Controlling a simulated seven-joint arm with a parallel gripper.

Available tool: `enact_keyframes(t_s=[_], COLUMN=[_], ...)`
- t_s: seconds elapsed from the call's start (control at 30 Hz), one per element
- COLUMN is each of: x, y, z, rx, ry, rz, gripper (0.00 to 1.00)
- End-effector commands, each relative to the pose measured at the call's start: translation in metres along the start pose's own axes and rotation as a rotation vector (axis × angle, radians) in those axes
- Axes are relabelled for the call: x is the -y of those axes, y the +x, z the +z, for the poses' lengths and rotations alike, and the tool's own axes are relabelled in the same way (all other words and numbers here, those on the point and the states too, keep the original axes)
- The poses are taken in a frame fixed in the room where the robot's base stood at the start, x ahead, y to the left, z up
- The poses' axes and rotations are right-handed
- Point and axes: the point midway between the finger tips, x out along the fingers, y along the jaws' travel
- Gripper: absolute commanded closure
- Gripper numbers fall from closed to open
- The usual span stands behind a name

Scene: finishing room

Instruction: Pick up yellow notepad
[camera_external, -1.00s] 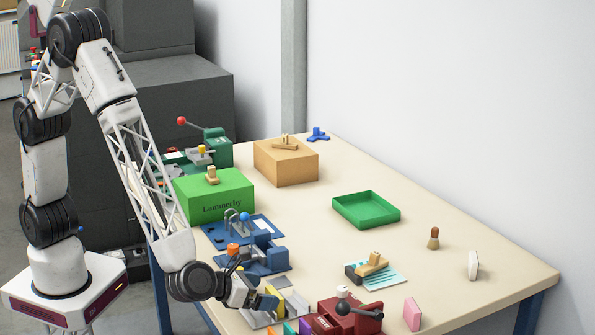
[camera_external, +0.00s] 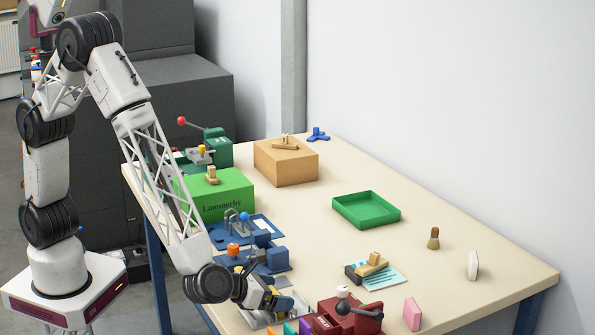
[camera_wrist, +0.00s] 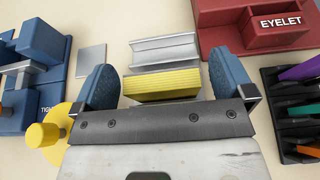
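The yellow notepad (camera_wrist: 162,86) shows in the wrist view as a ridged yellow block in front of a grey metal channel-shaped piece (camera_wrist: 163,50). My gripper (camera_wrist: 163,78) has its two blue fingers spread, one on each side of the notepad. Narrow gaps seem to show beside the notepad, with no clear grip on it. In the external view my gripper (camera_external: 283,302) is low over the near edge of the table, and its fingers mostly hide the notepad there.
A red eyelet press (camera_external: 345,317) stands right of my gripper, beside a black rack (camera_wrist: 285,110) of coloured items. A blue fixture (camera_external: 262,257) with an orange knob lies behind to the left. A green tray (camera_external: 366,209) sits farther back.

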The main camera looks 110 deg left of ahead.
Motion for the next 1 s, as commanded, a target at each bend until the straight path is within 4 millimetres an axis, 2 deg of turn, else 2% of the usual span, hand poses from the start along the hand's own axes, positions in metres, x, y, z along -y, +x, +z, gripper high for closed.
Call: enact_keyframes(t_s=[0.03,0.3,0.73,1.0], x=[0.0,0.0,0.0,0.001], y=[0.0,0.0,-0.002,-0.01], z=[0.0,0.0,0.004,0.025], rx=[0.0,0.0,0.0,0.002], ry=[0.0,0.0,-0.001,-0.002], rz=[0.0,0.0,0.0,-0.001], gripper=[0.08,0.49,0.5,0.5])
